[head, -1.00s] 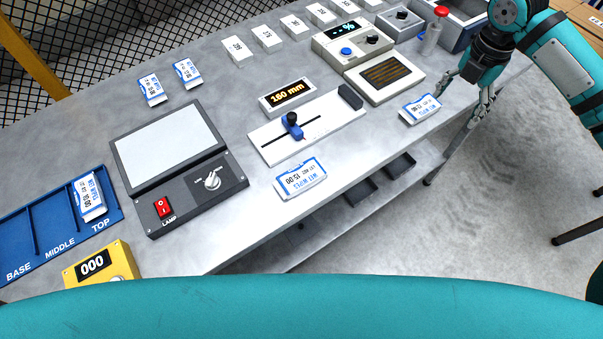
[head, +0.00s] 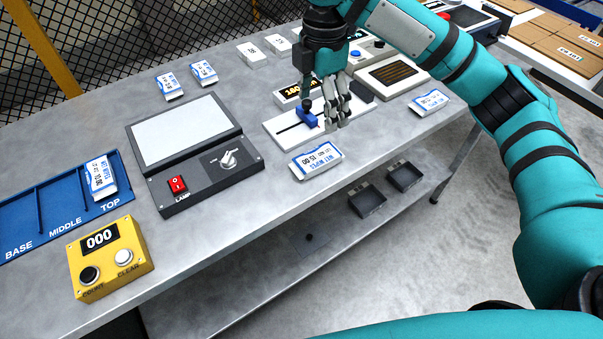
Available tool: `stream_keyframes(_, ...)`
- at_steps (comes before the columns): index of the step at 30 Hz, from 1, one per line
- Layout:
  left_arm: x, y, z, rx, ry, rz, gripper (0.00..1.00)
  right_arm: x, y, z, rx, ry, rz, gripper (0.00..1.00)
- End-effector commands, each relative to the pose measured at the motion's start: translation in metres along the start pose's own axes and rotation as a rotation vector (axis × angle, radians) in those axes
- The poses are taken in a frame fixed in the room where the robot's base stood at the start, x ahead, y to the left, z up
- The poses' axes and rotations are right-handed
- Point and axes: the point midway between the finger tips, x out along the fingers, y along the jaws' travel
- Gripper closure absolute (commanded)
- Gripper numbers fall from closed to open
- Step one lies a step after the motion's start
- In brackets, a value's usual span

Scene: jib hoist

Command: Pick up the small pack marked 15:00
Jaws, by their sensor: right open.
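The small white pack marked 15:00 (head: 317,160), with blue edges and its print upside down, lies flat near the bench's front edge, right of the lamp panel. My right gripper (head: 338,118) is open and empty above the slider unit, just behind and to the right of this pack in the picture, apart from it. Its fingers point down and hide part of the slider plate. My left gripper is out of view.
The slider unit (head: 283,132) with its blue knob stands behind the pack. The lamp panel (head: 225,165) is to its left. Another pack (head: 429,102) lies to the right. A blue tray (head: 20,210) and yellow counter (head: 130,262) are at the left.

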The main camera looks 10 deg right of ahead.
Motion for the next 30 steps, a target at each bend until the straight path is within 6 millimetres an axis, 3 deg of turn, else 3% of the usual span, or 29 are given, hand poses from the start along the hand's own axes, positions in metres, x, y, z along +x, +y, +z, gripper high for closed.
stream_keyframes(6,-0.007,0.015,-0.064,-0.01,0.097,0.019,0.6,0.048,-0.001,0.0,0.0,0.001,-0.006,0.19)
stream_keyframes(9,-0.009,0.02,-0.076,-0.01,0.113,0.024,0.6,0.069,-0.001,0.0,-0.001,0.002,-0.005,0.19)
stream_keyframes(11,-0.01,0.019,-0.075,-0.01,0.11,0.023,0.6,0.081,-0.001,0.0,-0.001,0.002,-0.005,0.19)
stream_keyframes(15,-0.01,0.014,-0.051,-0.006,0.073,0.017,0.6,0.099,0.0,0.0,0.0,0.002,-0.003,0.19)
stream_keyframes(20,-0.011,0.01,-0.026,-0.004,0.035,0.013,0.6,0.108,0.001,0.0,-0.001,0.001,-0.001,0.19)
stream_keyframes(25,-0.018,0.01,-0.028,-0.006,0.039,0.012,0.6,0.129,0.003,-0.004,-0.001,0.002,-0.004,0.19)
stream_keyframes(30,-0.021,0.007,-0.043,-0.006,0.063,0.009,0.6,0.152,0.004,-0.005,-0.002,0.001,-0.002,0.19)
